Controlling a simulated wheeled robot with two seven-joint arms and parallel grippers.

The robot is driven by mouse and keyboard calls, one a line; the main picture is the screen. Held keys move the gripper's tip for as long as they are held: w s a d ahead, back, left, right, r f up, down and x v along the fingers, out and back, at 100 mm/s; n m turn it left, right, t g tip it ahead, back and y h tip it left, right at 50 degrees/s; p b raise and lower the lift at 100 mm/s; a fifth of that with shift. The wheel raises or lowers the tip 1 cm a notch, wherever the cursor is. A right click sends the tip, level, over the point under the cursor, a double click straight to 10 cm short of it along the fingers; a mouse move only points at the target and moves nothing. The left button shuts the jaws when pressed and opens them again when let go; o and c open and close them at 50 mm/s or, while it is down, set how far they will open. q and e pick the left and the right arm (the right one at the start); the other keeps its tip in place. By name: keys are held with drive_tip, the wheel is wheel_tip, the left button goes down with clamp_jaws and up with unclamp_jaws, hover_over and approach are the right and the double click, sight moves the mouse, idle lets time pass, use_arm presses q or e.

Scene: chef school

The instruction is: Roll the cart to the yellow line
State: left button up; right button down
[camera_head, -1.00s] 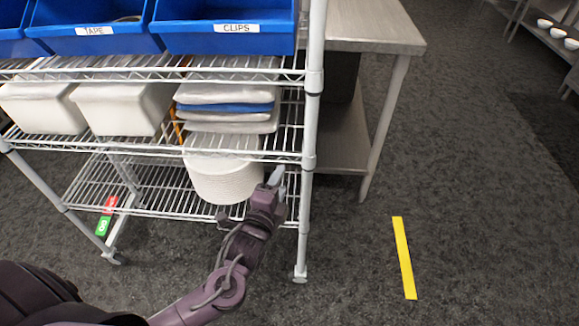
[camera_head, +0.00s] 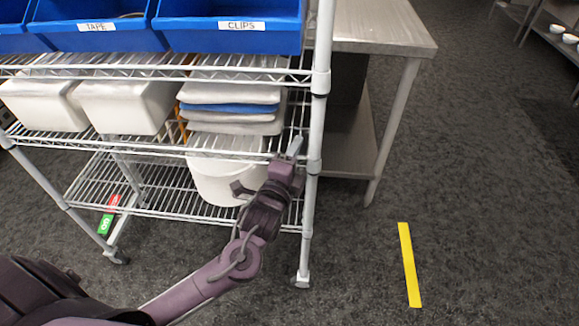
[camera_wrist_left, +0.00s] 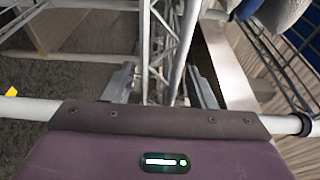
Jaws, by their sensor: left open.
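The cart is a wire-shelf rack with pale posts; its near right post (camera_head: 313,190) runs down to a caster on the dark floor. The yellow line (camera_head: 409,265) lies on the floor to the right of the cart, apart from it. My left gripper (camera_head: 267,168) is open at the cart's right end, beside that post, in front of the lower and middle shelves. In the left wrist view, my open fingers (camera_wrist_left: 162,88) have wire shelf edging between and beyond them. A pale post (camera_wrist_left: 22,109) crosses behind the palm; I cannot tell whether it touches. My right gripper is out of view.
The cart bears blue bins (camera_head: 235,28) labelled TAPE and CLIPS, white tubs (camera_head: 120,108), folded cloths (camera_head: 232,105) and a white round stack (camera_head: 215,178). A metal table (camera_head: 375,30) stands close behind its right end. Floor around the yellow line is clear.

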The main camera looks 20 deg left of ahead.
use_arm(q)
drive_tip(key=shift+w, duration=1.3)
drive_tip(key=shift+c, duration=0.3)
clamp_jaws()
